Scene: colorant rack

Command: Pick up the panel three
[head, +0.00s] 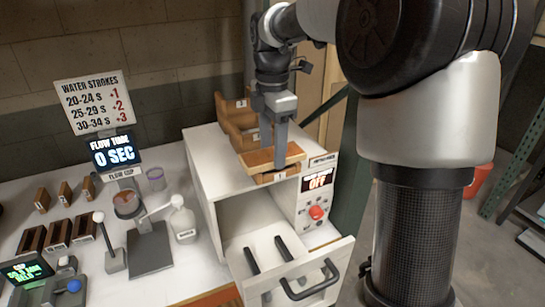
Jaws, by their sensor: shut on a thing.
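My gripper (279,148) points down over the top of a white cabinet (215,160) and is shut on a tan-topped wooden panel (258,158). The panel lies roughly flat at the cabinet's front right edge. A small label on its front side is too small to read, so I cannot tell its number. I cannot tell whether it touches the cabinet top. Other brown wooden panels (232,114) stand just behind it, with small white labels. The fingers hide part of the held panel.
An open drawer (270,245) with black bars juts out below. A control box (318,190) reads OFF above a red button. Left are a flow cup stand (127,203), a white bottle (182,222), wooden blocks (58,235) and a sign (96,102). A red bucket (478,180) stands right.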

